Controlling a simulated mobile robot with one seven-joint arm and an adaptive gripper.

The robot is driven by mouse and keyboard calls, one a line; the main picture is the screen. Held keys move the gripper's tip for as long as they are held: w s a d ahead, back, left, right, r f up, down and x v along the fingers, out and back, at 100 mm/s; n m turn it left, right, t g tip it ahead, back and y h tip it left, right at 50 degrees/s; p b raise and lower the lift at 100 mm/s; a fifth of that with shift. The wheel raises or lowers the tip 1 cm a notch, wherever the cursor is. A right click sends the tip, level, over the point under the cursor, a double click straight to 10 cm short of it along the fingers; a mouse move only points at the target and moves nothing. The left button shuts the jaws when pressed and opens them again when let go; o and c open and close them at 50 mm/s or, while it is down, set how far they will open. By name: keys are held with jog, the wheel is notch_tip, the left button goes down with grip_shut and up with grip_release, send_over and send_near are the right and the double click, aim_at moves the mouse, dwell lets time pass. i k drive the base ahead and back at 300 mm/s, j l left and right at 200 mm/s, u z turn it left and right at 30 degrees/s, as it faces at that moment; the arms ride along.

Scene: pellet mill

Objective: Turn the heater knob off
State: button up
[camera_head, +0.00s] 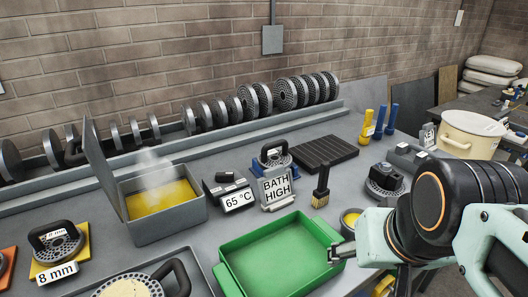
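A dark heater control box (222,188) with a white "65 °C" label (238,200) stands beside the grey bath (168,221). Small dark parts show on top of the box. I cannot make out which is the knob or how it is set. The bath's lid is raised, and steam rises from its yellow liquid. My gripper (338,252) is at the right rim of the green tray, well to the right and nearer than the control box. Its fingers are small and partly hidden by my arm, so I cannot tell whether they are open.
A "BATH HIGH" sign (276,190) with a die stands right of the control box. The green tray (240,273) lies in front. A brush (321,186), black ridged mat (324,153) and yellow cup (351,220) are near. A rack of dies (262,101) lines the back.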

aim_at(220, 177)
jog(key=i+l+u, duration=0.1)
jog(key=l, duration=0.2)
jog(key=i+l, duration=0.15)
jog(key=l, duration=0.2)
jog(key=i+l+u, duration=0.15)
jog(key=l, duration=0.15)
jog(key=i+l, duration=0.1)
jog(key=l, duration=0.2)
jog(key=k+u, duration=0.15)
jog(key=i+z, duration=0.15)
